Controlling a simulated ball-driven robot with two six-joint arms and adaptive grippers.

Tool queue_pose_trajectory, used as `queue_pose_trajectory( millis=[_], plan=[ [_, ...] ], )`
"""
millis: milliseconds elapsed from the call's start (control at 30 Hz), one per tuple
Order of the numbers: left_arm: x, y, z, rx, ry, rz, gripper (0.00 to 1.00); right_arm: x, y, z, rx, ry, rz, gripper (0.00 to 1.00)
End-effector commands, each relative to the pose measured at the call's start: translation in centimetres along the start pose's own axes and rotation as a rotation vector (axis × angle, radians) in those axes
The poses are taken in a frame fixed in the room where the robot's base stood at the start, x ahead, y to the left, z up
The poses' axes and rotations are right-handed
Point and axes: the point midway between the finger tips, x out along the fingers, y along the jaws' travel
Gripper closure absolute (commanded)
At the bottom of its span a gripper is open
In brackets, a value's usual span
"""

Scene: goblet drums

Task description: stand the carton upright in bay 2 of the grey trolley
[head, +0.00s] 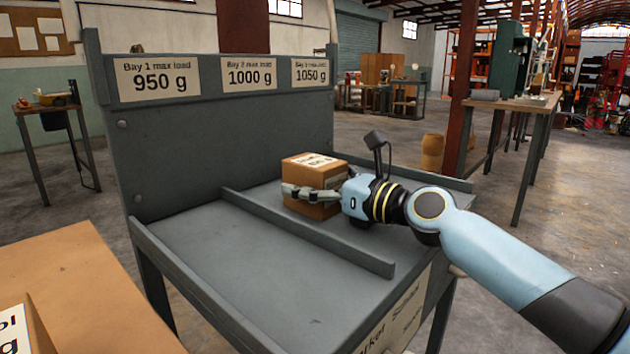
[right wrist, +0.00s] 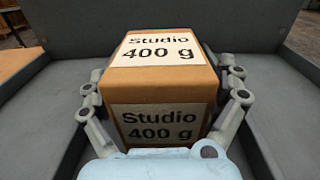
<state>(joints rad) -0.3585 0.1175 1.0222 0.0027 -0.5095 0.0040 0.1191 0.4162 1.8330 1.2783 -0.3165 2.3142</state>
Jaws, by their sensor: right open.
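The brown carton (head: 318,208) sits level on the grey trolley (head: 150,236), just right of the visible divider (head: 305,233), on the side below the Bay 2 sign. In the right wrist view, the carton (right wrist: 160,83) shows "Studio 400 g" labels on its top and near face. My right gripper (head: 311,190) reaches in from the right with its fingers on either side of the carton. In the right wrist view, the gripper (right wrist: 165,84) is open, its fingers close along the carton's sides; contact is unclear. My left gripper is not in view.
The trolley's back panel carries a Bay 1 sign (head: 160,77), a Bay 2 sign (head: 249,73) and a Bay 3 sign (head: 311,71). Bay 1 is empty. A brown surface (head: 60,275) with a partly seen labelled box (head: 18,330) is at lower left.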

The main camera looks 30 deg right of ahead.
Motion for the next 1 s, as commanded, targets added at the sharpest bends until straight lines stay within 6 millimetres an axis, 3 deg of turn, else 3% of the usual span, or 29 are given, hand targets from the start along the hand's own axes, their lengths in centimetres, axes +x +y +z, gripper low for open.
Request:
queue_pose_trajectory(
  millis=[233,467,567,700,1000],
  plan=[
    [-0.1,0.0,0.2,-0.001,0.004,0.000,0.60,0.0,0.0,0.5,0.000,-0.001,0.000,0.01],
    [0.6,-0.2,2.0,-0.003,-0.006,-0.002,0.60,-5.0,0.1,0.1,-0.004,0.008,0.003,0.01],
    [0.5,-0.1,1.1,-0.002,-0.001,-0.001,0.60,-7.7,0.1,-0.2,-0.004,0.011,0.005,0.01],
    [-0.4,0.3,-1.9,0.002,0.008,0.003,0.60,-9.8,0.1,-0.4,-0.004,0.010,0.006,0.01],
    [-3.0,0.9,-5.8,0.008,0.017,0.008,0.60,-11.7,-0.1,0.0,-0.004,0.005,0.000,0.01]
  ],
)
